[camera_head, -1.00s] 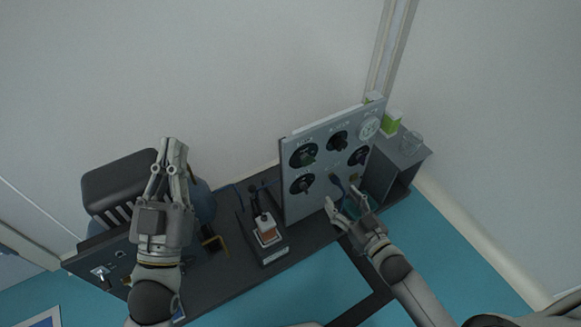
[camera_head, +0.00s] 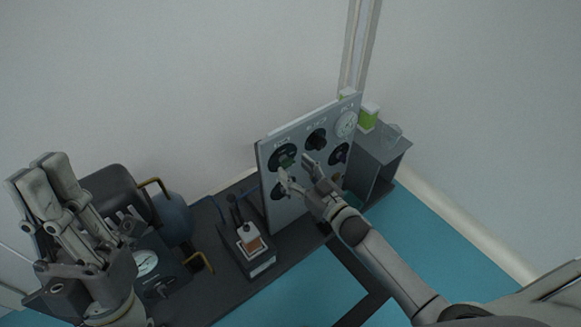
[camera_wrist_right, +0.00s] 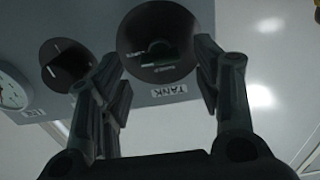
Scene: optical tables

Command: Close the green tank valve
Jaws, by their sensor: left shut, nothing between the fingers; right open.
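The green tank valve (camera_head: 283,157) is a dark round dial with a green knob, at the upper left of the upright grey panel (camera_head: 310,128). In the right wrist view the valve (camera_wrist_right: 157,45) appears upside down with the label TANK beside it. My right gripper (camera_head: 297,170) is open in front of the panel's left side. In the wrist view its fingers (camera_wrist_right: 160,65) stand on either side of the dial; I cannot tell whether they touch it. My left gripper (camera_head: 42,170) is shut and empty at the far left, away from the panel.
More dark dials, including the upper middle one (camera_head: 316,139), and a white gauge (camera_head: 346,124) are on the panel. A device with an orange part (camera_head: 250,243), a blue tank (camera_head: 174,217) and a small gauge (camera_head: 146,262) stand left of it. A green-labelled container (camera_head: 368,116) is behind right.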

